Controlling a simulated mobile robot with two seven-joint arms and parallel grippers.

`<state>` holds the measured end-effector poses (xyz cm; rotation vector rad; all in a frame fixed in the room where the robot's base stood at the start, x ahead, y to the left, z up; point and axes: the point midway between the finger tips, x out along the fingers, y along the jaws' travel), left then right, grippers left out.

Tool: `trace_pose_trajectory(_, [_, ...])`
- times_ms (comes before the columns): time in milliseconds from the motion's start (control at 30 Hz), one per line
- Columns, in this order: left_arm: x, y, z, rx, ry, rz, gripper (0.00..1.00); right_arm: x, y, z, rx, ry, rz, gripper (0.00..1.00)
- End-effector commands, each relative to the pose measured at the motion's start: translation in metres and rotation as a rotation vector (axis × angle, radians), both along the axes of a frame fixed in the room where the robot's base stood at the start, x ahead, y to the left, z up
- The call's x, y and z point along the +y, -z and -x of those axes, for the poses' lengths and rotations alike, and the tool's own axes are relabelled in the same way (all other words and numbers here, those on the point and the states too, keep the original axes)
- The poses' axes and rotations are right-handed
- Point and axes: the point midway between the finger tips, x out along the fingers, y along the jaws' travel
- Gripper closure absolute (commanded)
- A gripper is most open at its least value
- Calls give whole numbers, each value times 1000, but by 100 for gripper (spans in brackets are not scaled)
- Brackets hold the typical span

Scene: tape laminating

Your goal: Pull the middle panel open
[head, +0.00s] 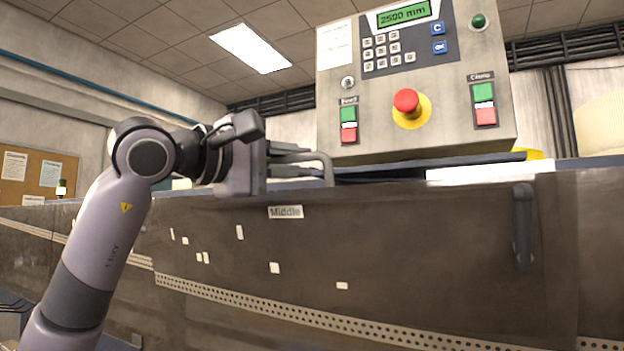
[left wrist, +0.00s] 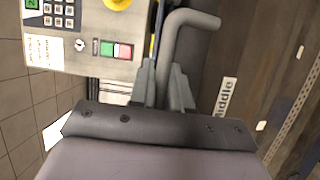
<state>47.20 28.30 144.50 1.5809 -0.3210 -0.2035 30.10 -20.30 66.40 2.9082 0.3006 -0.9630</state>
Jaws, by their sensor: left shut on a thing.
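The middle panel (head: 400,235) is a dark brown front face with a white "Middle" label (head: 285,212); the label also shows sideways in the left wrist view (left wrist: 225,97). A grey bent bar handle (head: 328,172) is at the panel's top edge, left of the control box. My left gripper (head: 298,156) reaches it from the left. In the left wrist view, my left gripper (left wrist: 163,78) is shut on the handle (left wrist: 190,18), with a finger on each side of the bar. My right gripper is not in view.
A control box (head: 345,100) with a display and a red emergency button (head: 406,101) stands above the panel, close to the gripper. A second dark handle (head: 522,226) is on the right of the front face. A perforated strip (head: 300,313) runs along below.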

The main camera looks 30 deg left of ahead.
Motion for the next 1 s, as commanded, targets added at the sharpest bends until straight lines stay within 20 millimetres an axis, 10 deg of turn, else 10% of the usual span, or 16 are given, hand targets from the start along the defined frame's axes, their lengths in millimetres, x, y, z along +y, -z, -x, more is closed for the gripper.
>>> trace_pose_trajectory(767, [-2, 89, 150, -461, 0, -27, 100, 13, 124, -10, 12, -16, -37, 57])
trace_pose_trajectory(1000, [-4, 128, 189, -605, 1, -36, 100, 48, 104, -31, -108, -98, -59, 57])
